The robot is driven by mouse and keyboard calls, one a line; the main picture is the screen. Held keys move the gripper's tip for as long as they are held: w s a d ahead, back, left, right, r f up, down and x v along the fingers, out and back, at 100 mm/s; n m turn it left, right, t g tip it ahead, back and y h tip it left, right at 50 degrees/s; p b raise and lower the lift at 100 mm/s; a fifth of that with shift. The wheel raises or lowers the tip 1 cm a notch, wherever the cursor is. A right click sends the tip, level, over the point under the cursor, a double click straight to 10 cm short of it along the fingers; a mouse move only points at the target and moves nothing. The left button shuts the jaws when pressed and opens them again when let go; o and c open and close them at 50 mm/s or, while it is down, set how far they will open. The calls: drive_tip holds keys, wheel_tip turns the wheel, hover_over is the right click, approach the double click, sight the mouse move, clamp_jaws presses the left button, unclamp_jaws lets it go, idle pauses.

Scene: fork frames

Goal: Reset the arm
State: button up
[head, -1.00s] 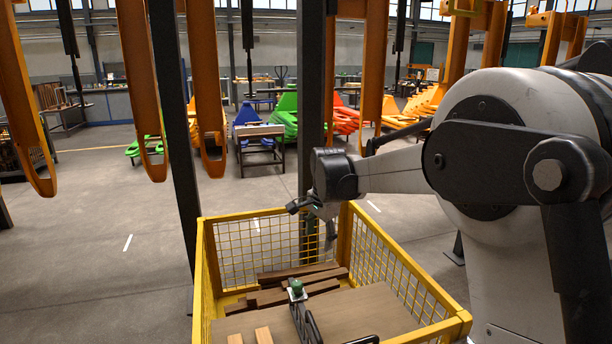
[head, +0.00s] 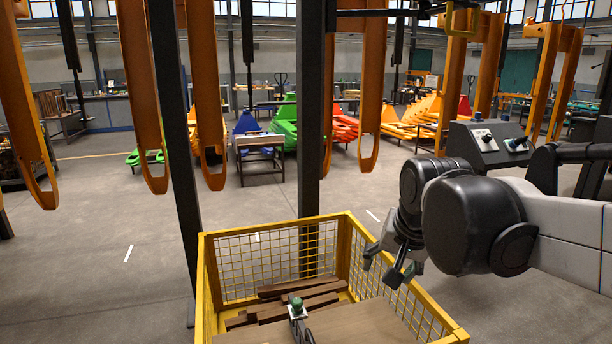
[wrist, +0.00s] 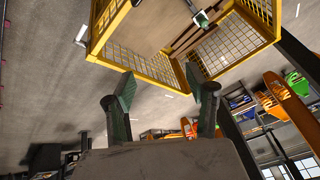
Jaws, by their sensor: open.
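My gripper (head: 383,272) is open and empty. In the head view it hangs over the right side of the yellow mesh crate (head: 205,262), with its fingers pointing down and left. In the wrist view, the two fingers (wrist: 160,98) are spread apart with nothing between them, and the crate (wrist: 140,65) is beyond them. My arm comes in from the right edge of the head view.
The crate holds brown wooden planks (head: 300,290), a wide board (head: 365,325) and a dark tool with a green knob (head: 297,303). Orange hanging forks (head: 208,100) and a dark post (head: 311,120) stand behind. A control box (head: 487,140) stands at the right. Open floor (head: 90,260) lies left.

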drive_tip(key=s+d+f+n+t+p, duration=0.2)
drive_tip(key=s+d+n+p, duration=0.1)
drive_tip(key=s, duration=1.2)
drive_tip(key=shift+d+f+n+h, duration=0.2)
drive_tip(key=shift+d+n+h, duration=0.15)
drive_tip(key=shift+d, duration=0.25)
